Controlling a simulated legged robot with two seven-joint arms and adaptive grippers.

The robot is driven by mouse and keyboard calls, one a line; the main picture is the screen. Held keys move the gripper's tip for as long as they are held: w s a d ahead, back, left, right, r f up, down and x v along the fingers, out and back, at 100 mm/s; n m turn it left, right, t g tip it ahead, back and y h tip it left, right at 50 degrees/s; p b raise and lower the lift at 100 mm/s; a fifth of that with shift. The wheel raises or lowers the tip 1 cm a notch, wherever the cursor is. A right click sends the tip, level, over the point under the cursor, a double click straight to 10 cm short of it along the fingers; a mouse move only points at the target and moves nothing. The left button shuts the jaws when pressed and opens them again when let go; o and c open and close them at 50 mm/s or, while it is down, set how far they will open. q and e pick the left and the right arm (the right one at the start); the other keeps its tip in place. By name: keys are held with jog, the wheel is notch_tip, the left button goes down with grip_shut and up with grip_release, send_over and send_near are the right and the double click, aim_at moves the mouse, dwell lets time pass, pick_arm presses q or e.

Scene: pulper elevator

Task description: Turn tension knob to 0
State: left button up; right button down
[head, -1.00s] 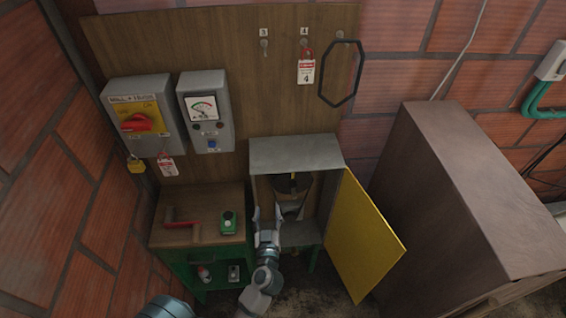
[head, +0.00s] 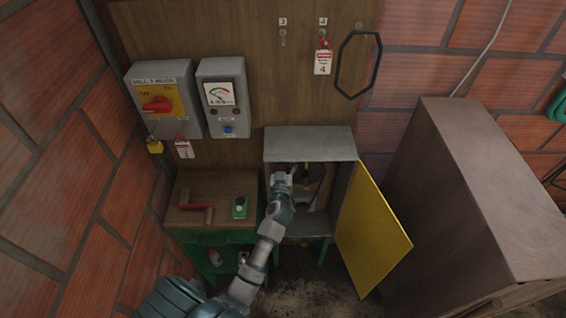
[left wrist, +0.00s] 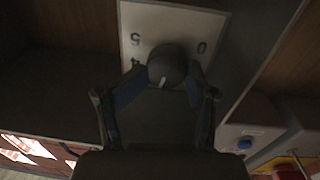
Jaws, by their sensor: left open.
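The tension knob (left wrist: 167,65) is a dark round knob on a white dial plate (left wrist: 150,22) in the left wrist view. A 5 and a 0 show on either side of the knob; another digit is partly covered. My left gripper (left wrist: 165,76) is open, with one finger on each side of the knob. I cannot tell whether the fingers touch it, and the pointer mark is not clear. In the head view my left gripper (head: 283,172) is at the upper left of the open grey cabinet (head: 310,143), where the knob is hidden. My right gripper is not in view.
The yellow cabinet door (head: 372,232) stands open on the right. A small bench (head: 222,185) with a red-handled tool (head: 196,208) and a green device (head: 240,208) is on the left.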

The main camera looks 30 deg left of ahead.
pick_arm(q)
jog(key=shift+w+f, duration=0.1)
jog(key=shift+w, duration=0.05)
jog(key=shift+a, duration=0.25)
jog(key=shift+c, duration=1.1)
jog(key=shift+a+f, duration=0.1)
jog(key=shift+a, duration=0.15)
jog(key=c, duration=0.4)
jog(key=shift+a, duration=0.1)
jog(key=shift+c, duration=1.2)
jog(key=n+p, duration=0.1)
jog(key=n, duration=0.8)
jog(key=n+y+p, duration=0.1)
jog(key=n, duration=0.8)
jog(key=f+n+p, duration=0.1)
jog(key=n, duration=0.9)
jog(key=shift+d+f+g+y, duration=0.1)
jog(key=shift+d+g+y, duration=0.2)
jog(key=shift+y, duration=0.1)
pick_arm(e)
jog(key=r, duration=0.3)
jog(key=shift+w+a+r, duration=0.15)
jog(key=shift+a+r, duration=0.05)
